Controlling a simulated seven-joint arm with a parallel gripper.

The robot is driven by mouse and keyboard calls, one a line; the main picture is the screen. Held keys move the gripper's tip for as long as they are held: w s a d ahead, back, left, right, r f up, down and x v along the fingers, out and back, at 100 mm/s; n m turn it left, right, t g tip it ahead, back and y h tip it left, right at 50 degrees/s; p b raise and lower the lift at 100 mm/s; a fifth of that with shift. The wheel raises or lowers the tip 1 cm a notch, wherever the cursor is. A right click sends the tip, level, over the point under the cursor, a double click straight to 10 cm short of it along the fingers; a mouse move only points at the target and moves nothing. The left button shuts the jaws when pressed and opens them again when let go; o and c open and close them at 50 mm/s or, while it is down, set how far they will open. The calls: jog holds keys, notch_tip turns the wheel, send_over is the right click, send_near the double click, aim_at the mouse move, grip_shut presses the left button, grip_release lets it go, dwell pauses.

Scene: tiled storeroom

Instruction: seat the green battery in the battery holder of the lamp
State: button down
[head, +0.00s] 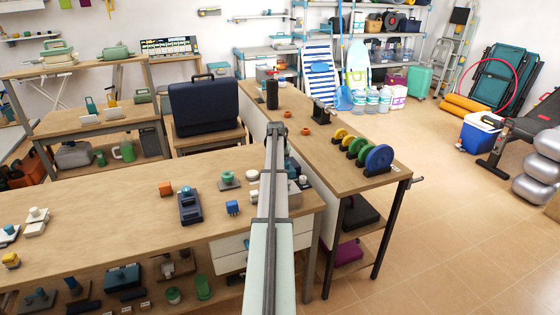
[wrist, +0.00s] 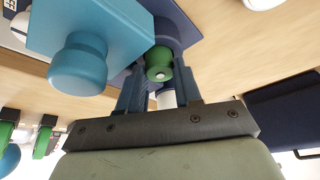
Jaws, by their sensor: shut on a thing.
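The green battery (wrist: 159,62) is a short cylinder with a pale metal tip, seen end-on in the wrist view. My gripper (wrist: 160,74) is shut on it, with a blue finger on each side. Close beside it is a teal block with a round knob (wrist: 78,62) on a dark blue body (wrist: 178,25), which looks like the lamp. I cannot tell whether the battery touches the holder. In the head view my arm hides the battery and fingertips; part of a teal and dark thing (head: 291,166) shows just right of the arm.
A grey box (head: 299,184) is at the workbench (head: 120,215) corner, right of my arm. Colored discs (head: 378,158) stand on the right-hand bench. Bare wood lies between them.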

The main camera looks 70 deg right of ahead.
jog(key=c, duration=1.1)
grip_release()
jog(key=shift+f, duration=0.1)
jog(key=shift+o, duration=0.2)
jog(key=v, duration=1.2)
jog(key=shift+d, duration=0.1)
